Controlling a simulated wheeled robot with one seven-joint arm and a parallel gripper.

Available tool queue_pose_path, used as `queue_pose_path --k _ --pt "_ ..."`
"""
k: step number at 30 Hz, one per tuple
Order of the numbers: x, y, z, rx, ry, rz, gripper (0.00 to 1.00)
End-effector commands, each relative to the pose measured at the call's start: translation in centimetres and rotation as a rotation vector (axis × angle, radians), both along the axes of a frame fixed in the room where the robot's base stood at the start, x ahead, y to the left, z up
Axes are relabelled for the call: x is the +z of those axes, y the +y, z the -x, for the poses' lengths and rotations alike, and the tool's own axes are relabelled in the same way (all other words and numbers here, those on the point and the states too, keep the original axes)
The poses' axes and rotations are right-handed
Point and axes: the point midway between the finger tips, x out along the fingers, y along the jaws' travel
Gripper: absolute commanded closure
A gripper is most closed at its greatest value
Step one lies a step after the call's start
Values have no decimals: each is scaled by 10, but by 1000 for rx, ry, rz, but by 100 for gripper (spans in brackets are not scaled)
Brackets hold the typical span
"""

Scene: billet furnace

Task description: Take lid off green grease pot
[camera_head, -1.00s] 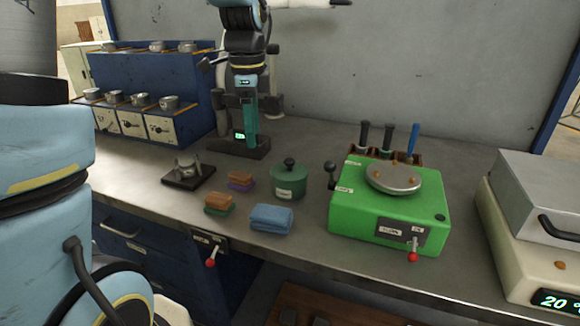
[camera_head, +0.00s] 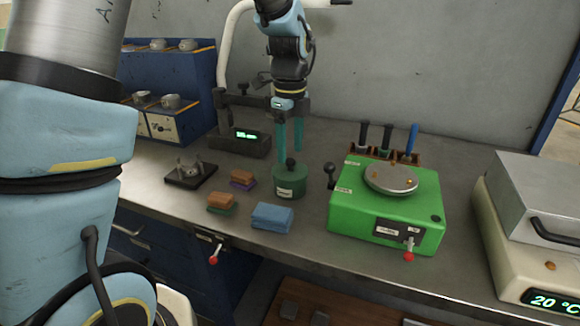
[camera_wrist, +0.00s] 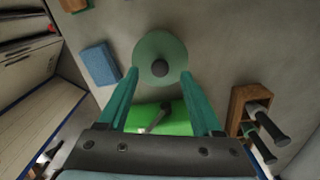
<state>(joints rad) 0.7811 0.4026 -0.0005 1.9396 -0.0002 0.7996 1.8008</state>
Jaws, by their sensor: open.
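The green grease pot (camera_head: 290,185) stands upright on the bench with its lid (camera_head: 290,171) on. The lid has a dark round knob (camera_head: 291,162) at its centre. In the wrist view the lid (camera_wrist: 147,46) and its knob (camera_wrist: 160,68) lie ahead of the fingertips, roughly centred between them. My gripper (camera_head: 290,143) is open and points down above the pot, its teal fingers just above or beside the knob. It also shows empty in the wrist view (camera_wrist: 158,76). I cannot tell the exact height gap.
A blue cloth (camera_head: 272,216), two brush-like blocks (camera_head: 221,202) and a black fixture (camera_head: 190,173) lie to the left. A green machine (camera_head: 385,213) stands close on the right, with a tool rack (camera_head: 392,152) behind it. A dark device (camera_head: 240,144) stands behind left.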

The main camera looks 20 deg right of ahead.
Motion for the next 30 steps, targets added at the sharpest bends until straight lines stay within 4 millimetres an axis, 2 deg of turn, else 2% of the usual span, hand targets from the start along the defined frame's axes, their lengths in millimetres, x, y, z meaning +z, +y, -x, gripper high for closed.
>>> queue_pose_path --k 6,14,30 --pt "-24 1 0 0 0 -2 34" --pt "-27 0 0 1 -2 -1 34" --pt "-27 0 0 0 -2 -1 94"
